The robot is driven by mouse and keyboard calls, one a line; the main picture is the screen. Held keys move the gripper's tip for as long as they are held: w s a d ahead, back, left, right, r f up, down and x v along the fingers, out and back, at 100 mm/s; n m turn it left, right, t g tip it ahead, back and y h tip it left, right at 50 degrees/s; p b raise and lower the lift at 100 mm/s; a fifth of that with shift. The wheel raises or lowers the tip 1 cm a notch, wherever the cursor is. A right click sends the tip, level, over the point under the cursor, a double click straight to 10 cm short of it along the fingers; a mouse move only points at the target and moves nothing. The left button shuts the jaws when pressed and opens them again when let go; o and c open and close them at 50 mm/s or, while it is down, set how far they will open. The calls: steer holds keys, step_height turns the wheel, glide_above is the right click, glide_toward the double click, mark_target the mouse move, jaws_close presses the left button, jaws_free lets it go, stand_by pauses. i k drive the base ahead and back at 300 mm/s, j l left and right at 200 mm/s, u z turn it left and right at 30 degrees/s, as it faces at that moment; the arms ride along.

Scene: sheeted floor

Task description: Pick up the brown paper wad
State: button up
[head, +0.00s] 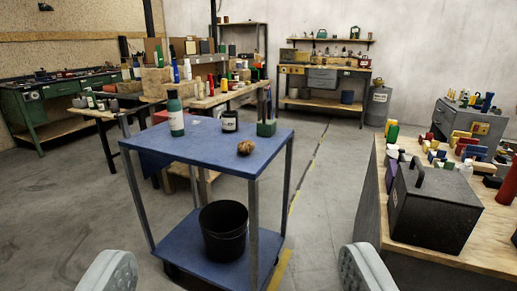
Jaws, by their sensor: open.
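The brown paper wad (245,148) is a small crumpled ball on the blue top of a two-level cart (205,155), near its front right part. My gripper (232,275) shows as two pale grey fingers at the bottom edge of the head view, spread wide apart. It is open, with nothing between the fingertips but the view of the cart's lower part. The wad is beyond and above the fingers in the picture, well apart from them.
On the cart top stand a green bottle (175,114), a dark jar (229,122) and a green block (266,128) near the wad. A black bucket (223,230) sits on the lower shelf. A wooden bench with a black box (430,208) is at right. Floor between is clear.

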mark_target(244, 148)
steer(key=i+j+z, duration=0.1)
steer(key=i, duration=0.35)
steer(key=i+j+z, duration=0.1)
steer(key=i+j, duration=0.2)
steer(key=i+j+z, duration=0.1)
steer(key=i+j, duration=0.15)
steer(key=i, duration=0.25)
